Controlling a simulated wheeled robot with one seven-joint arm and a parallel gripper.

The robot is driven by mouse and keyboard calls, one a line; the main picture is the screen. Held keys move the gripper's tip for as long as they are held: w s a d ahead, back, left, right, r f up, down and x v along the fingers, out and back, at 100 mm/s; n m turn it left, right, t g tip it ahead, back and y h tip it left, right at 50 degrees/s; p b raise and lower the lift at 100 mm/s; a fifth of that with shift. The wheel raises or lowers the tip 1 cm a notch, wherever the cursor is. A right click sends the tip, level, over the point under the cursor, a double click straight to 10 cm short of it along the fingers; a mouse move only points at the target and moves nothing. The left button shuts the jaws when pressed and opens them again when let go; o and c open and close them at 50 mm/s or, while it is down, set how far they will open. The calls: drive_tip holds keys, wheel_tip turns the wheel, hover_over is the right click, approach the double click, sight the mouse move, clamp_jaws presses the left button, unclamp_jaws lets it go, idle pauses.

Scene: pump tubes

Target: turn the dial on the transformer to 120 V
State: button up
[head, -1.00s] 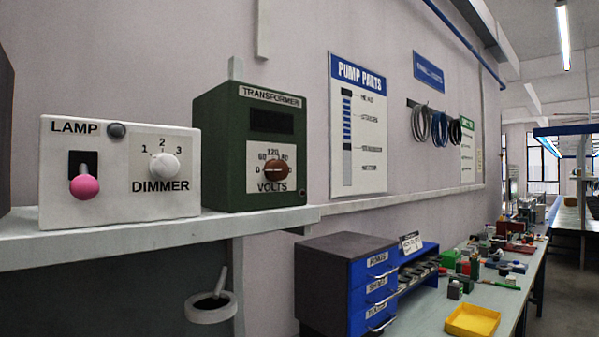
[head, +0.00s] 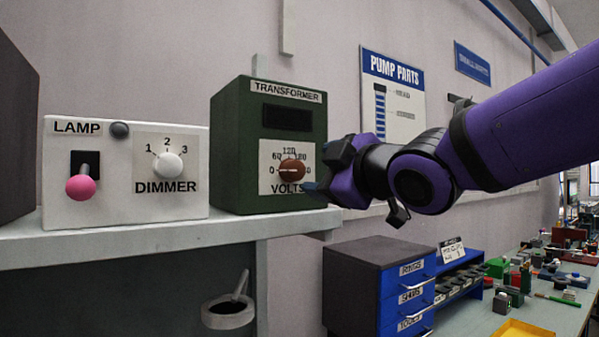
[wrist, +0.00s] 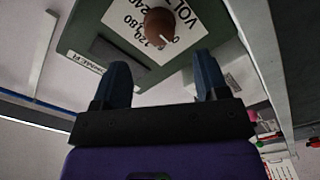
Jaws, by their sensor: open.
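The transformer (head: 228,150) is a dark green box on the shelf, with a dark window above a white scale plate. Its brown round dial (head: 292,171) sits on that plate, above the word VOLTS. The dial also shows in the wrist view (wrist: 158,24), where a pale mark on it seems to point toward the low numbers; I cannot read the exact setting. My gripper (head: 314,188) is in front of the transformer's right side, close to the dial. In the wrist view my gripper (wrist: 162,76) has its fingers apart with nothing between them, and the dial is beyond the fingertips.
The white lamp box (head: 105,205) with a pink-ended lever and a dimmer knob stands left of the transformer on the shelf (head: 150,239). Below right are a blue drawer unit (head: 398,268) and a workbench with several small parts. The wall behind holds a PUMP PARTS board (head: 405,68).

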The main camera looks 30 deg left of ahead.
sight(299, 171)
drive_tip(key=x, duration=0.7)
drive_tip(key=shift+w+a, duration=0.25)
drive_tip(key=c, duration=0.9)
